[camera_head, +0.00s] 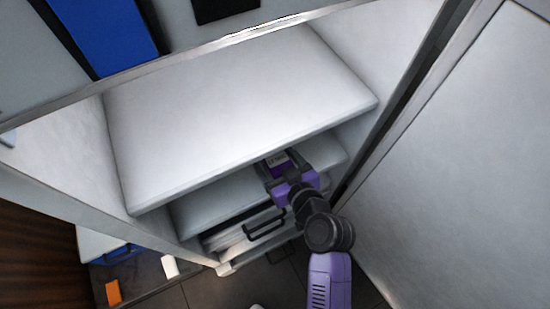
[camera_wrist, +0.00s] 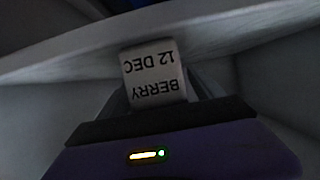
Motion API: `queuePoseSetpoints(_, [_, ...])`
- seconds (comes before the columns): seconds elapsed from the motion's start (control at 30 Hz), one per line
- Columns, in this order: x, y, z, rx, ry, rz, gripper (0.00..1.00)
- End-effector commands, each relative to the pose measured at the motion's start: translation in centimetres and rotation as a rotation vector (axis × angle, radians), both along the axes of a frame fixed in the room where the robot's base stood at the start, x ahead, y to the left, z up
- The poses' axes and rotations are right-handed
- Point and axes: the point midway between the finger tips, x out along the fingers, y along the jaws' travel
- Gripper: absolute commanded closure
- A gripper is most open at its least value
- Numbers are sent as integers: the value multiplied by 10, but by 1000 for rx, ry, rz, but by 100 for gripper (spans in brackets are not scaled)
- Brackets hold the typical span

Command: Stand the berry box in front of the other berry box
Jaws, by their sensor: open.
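One berry box (camera_wrist: 153,72) shows in the wrist view as a pale face with the upside-down print "BERRY 12 DEC". It is just beyond the dark front edge of my gripper. My gripper (camera_head: 278,166) is in the dim gap under the upper shelf in the head view, and is open. The box lies close in front of it or between its fingers; I cannot tell whether they touch. The rest of this box is dark or hidden. No second berry box can be made out in either view.
The upper white shelf (camera_head: 230,105) is bare and hangs over my gripper. A lower shelf (camera_head: 215,204) lies beneath it, with a dark-handled drawer (camera_head: 262,232) below. A big pale door or panel (camera_head: 460,150) stands close on the right.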

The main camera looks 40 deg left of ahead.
Motion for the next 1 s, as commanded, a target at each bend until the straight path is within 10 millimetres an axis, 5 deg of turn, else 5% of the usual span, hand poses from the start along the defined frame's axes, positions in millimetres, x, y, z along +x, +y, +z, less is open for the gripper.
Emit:
queuePoseSetpoints(0.6, [-36,-88,40,-1,1,-1,24])
queuePoseSetpoints(1.0, [-43,-103,48,0,0,0,24])
